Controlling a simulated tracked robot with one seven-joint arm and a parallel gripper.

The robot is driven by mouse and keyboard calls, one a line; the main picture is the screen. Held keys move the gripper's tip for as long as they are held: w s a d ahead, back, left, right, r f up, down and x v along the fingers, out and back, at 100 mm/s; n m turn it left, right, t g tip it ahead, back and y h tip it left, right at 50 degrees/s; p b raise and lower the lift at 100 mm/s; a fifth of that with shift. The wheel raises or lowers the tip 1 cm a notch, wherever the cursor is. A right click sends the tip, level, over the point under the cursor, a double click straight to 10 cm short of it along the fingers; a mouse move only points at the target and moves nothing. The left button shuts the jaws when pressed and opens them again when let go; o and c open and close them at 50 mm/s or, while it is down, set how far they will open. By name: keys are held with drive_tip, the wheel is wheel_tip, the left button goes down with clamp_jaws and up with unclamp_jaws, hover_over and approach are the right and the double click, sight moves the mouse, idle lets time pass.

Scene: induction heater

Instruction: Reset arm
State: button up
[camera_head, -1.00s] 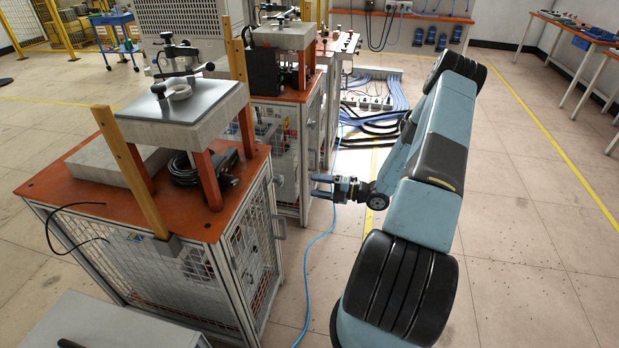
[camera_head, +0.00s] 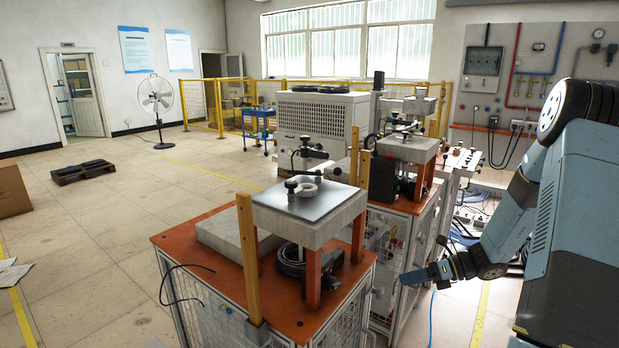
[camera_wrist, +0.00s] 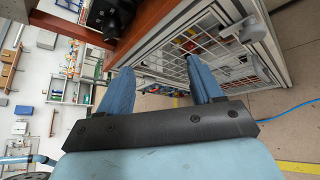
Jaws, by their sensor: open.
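My gripper (camera_head: 408,278) is at the lower right of the head view, at the end of my blue arm, beside the orange-topped heater stations. It holds nothing. In the wrist view my gripper (camera_wrist: 160,85) shows two blue fingers spread apart with a clear gap between them. Beyond the fingers is the wire-mesh side of a station cabinet (camera_wrist: 248,42). Whether the fingertips touch the mesh cannot be told.
The near induction heater station (camera_head: 190,243) has an orange top, a grey raised plate (camera_head: 300,205) and a black coiled cable (camera_head: 291,262). A second station (camera_head: 405,150) stands behind it. A fan (camera_head: 155,95) and pallet (camera_head: 83,171) stand on open floor at left.

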drive_tip(key=s+a+r+n+g+h, duration=0.1)
drive_tip(key=s+a+r+n+h, duration=0.25)
drive_tip(key=s+r+n, duration=0.4)
drive_tip(key=s+a+r+n+g+h, duration=0.1)
drive_tip(key=s+a+r+n+h, duration=0.3)
drive_tip(key=r+n, duration=0.6)
drive_tip(key=s+d+r+n+t+h, duration=0.2)
drive_tip(key=s+r+n+t+h, duration=0.3)
drive_tip(key=s+r+n, duration=0.6)
drive_tip(key=s+r+h, duration=0.1)
drive_tip(key=s, duration=0.3)
drive_tip(key=shift+d+r, duration=0.3)
drive_tip(key=shift+r, duration=0.05)
